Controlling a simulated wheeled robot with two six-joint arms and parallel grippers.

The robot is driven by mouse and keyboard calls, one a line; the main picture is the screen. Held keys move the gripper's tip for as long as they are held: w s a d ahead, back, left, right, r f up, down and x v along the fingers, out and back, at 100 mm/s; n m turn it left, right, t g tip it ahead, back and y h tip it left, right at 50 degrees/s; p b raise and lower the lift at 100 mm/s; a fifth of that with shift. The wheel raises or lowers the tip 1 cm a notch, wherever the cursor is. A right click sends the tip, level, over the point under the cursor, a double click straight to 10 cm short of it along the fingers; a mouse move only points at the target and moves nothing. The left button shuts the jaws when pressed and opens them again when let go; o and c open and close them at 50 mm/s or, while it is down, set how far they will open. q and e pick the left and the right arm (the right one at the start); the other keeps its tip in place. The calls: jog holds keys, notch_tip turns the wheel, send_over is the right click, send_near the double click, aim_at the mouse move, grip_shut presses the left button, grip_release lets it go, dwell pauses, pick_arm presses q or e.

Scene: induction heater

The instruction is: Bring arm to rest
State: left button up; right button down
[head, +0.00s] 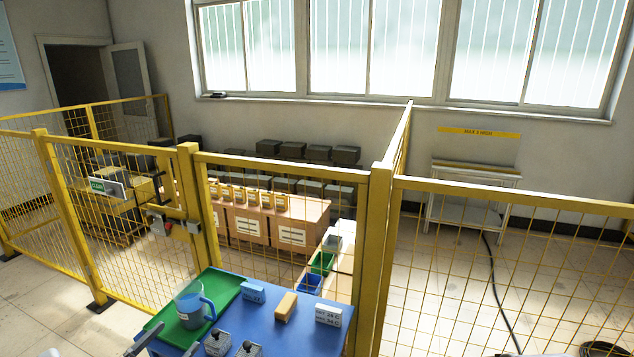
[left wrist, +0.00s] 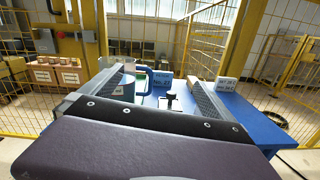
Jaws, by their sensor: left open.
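My left gripper (head: 180,335) shows at the bottom of the head view, at the near edge of the blue table (head: 262,335). Only its dark fingers show there. In the left wrist view the two fingers of the left gripper (left wrist: 157,76) stand wide apart, with nothing held between them. A blue-handled jug (head: 193,308) stands upright on a green tray (head: 232,284) beyond the fingers; the jug also shows in the left wrist view (left wrist: 130,80). My right gripper is not in view.
The table also holds a blue block (head: 253,292), a tan block (head: 286,306), a white-and-blue block (head: 328,315) and grey knobbed pieces (head: 217,344). Yellow mesh fencing (head: 280,164) stands just behind the table. A black cable (head: 497,290) lies on the floor at right.

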pick_arm(q)
jog(key=w+d+r+m+g+h, duration=0.1)
jog(key=d+r+m+g+h, duration=0.3)
jog(key=d, duration=0.5)
jog(key=w+d+r+m+g+h, duration=0.15)
jog(key=d+r+m+h, duration=0.3)
jog(key=d, duration=0.45)
jog(key=s+d+r+m+g, duration=0.1)
jog(key=s+d+m+g, duration=0.25)
jog(key=d, duration=0.35)
jog(key=s+d+r+m+g, duration=0.1)
jog(key=s+d+m+g, duration=0.25)
jog(key=d, duration=0.35)
jog(key=s+d+f+m+g+y, duration=0.2)
jog(key=s+m+g, duration=0.1)
jog(key=s, duration=0.4)
jog(key=s+d+f+m+g+y, duration=0.1)
jog(key=s+d+m+g+y, duration=0.25)
jog(key=s, duration=0.35)
jog(key=s+a+f+m+y, duration=0.3)
jog(key=s+a+m, duration=0.1)
jog(key=w+a+f+m+t+y, duration=0.1)
jog(key=a+m+y, duration=0.1)
jog(key=a, duration=0.3)
jog(key=w+a+f+m+t+y, duration=0.1)
jog(key=a+f+m+y, duration=0.1)
jog(key=a, duration=0.3)
jog(key=shift+f+m+t+y, duration=0.3)
jog(key=shift+m+y, duration=0.1)
jog(key=shift+y, duration=0.2)
